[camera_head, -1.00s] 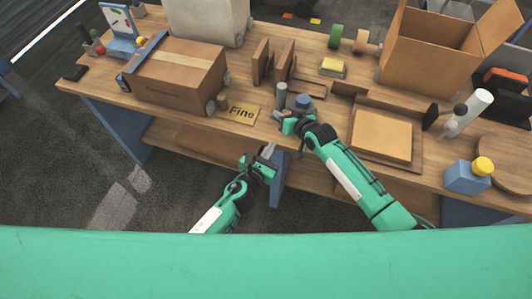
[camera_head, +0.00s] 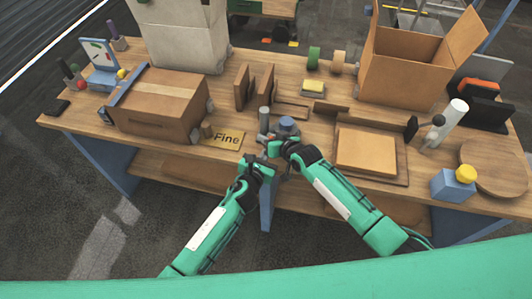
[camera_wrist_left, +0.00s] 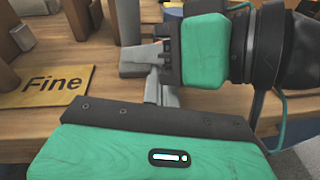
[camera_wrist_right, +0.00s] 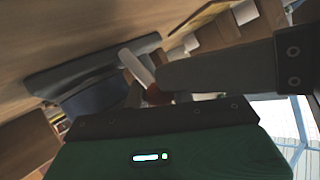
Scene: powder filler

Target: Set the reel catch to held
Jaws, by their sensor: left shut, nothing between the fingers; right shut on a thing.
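A small fixture with a grey upright post (camera_head: 264,116) and a blue-grey round part (camera_head: 286,124) stands at the table's front edge, right of the "Fine" card. My right gripper (camera_head: 272,147) is at its front side, shut on a small part that its own fingers mostly hide. In the right wrist view a pale bar (camera_wrist_right: 137,68) and a reddish bit (camera_wrist_right: 155,93) show by the fingertips, beside the blue-grey round part. I cannot tell which piece is the reel catch or its setting. My left gripper (camera_head: 256,162) is shut and empty, just left of and below the right one.
The "Fine" card (camera_head: 223,138) and a closed carton (camera_head: 160,103) lie to the left. Brown upright boards (camera_head: 253,86) stand behind the fixture.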

